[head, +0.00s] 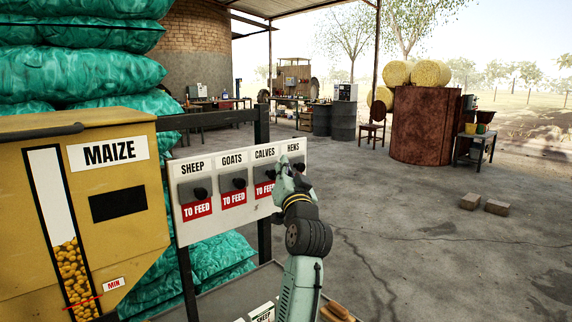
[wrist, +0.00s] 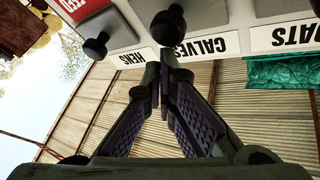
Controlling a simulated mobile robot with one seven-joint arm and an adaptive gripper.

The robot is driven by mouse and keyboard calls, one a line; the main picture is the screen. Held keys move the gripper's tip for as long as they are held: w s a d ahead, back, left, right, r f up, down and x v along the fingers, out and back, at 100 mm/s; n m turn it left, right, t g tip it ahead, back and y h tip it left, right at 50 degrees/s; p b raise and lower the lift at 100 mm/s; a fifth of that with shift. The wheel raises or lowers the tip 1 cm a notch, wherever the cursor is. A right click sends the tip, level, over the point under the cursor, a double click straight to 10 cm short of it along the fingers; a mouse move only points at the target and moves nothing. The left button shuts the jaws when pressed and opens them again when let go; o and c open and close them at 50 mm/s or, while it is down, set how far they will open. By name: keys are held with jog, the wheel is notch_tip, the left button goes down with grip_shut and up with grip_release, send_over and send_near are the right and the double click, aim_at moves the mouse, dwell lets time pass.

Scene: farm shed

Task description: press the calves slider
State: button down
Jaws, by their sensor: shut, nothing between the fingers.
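A white panel (head: 226,211) carries slider units labelled SHEEP, GOATS, CALVES and HENS, with black knobs. The calves slider's black knob (head: 270,174) sits under the CALVES label, above a red TO FEED sign. My gripper (head: 283,168) is in front of the panel between the calves and hens units, and partly hides both. In the wrist view my gripper (wrist: 166,58) is shut and empty, its tips just short of the calves knob (wrist: 169,25). I cannot tell whether they touch it. The hens knob (wrist: 97,46) is to the left there.
The goats knob (head: 239,183) and sheep knob (head: 200,193) are left of the calves one. A yellow MAIZE hopper (head: 130,205) stands at the left, before green sacks (head: 75,75).

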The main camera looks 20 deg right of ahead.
jog(key=shift+f, duration=0.1)
notch_tip(320, 180, down, 5)
jog(key=b, duration=0.3)
jog(key=shift+f+b, duration=0.2)
jog(key=shift+b, duration=0.2)
